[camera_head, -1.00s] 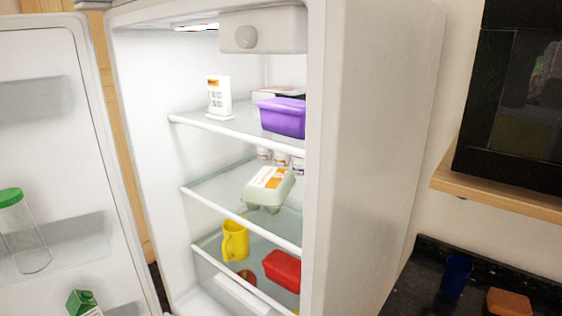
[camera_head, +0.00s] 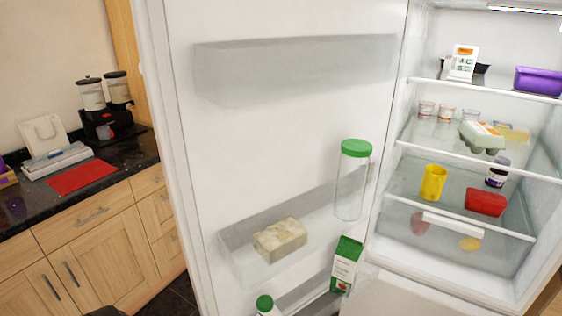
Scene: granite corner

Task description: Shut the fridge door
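The fridge door (camera_head: 290,130) stands wide open in the head view, its inner side facing me and filling the middle. Its hinge side meets the fridge body at the right, and its free edge (camera_head: 170,150) is at the left. The lit fridge interior (camera_head: 440,40) shows at the right with its shelves. The door racks hold a green-lidded jar (camera_head: 351,185), a pale block (camera_head: 280,240), a green and white carton (camera_head: 346,265) and a green-capped bottle (camera_head: 266,304). Neither gripper shows. A dark shape at the bottom left edge is too cropped to identify.
Left of the door are wooden cabinets (camera_head: 100,240) under a dark counter (camera_head: 135,155) with a dispenser machine (camera_head: 108,105) and a red mat (camera_head: 82,177). Fridge shelves hold a purple tub (camera_head: 538,81), egg carton (camera_head: 482,138), yellow mug (camera_head: 433,183) and red tub (camera_head: 486,202).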

